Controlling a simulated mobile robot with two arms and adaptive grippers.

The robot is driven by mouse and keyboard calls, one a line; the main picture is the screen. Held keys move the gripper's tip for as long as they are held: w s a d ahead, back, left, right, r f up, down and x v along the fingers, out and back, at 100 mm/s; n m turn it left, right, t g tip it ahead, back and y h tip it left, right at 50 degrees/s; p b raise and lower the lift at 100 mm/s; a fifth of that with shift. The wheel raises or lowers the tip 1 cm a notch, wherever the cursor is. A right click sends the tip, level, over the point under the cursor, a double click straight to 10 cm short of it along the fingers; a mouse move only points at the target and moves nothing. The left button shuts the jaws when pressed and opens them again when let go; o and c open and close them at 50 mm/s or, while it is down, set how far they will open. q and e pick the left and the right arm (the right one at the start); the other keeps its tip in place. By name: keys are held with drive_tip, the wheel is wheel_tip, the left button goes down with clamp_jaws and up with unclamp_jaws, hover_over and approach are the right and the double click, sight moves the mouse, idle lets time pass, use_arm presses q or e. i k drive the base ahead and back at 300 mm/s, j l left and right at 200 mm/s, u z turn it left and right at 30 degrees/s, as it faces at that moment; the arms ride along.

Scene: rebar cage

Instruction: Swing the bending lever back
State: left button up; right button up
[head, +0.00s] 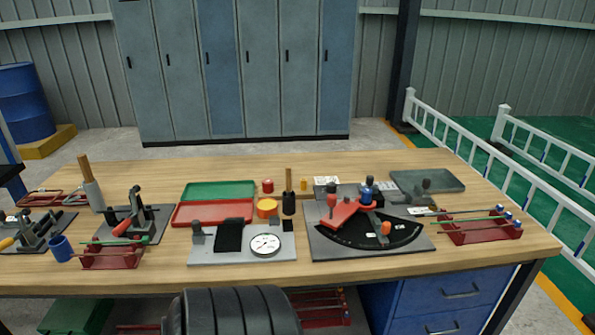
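The bending device stands right of the table's middle on a grey base plate (320,246), with a black fan-shaped plate (370,236) on it. A red lever-like part (341,211) lies over the left of the fan, with a dark upright knob at its left end. A blue and black post (367,191) stands near the fan's narrow end. An orange knob (385,228) stands over the fan's right part; I cannot tell whether it belongs to the lever. Neither of my grippers is in view, and nothing touches the device.
Left of the device is a grey plate with a round dial (265,244). A red rack (481,231) with green rods is at the right. A grey tray (427,181) lies behind. Red and green trays (213,213), clamps and a blue cup (61,248) fill the left. The front table strip is clear.

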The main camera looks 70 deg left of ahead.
sight(337, 217)
drive_tip(key=u, duration=1.95)
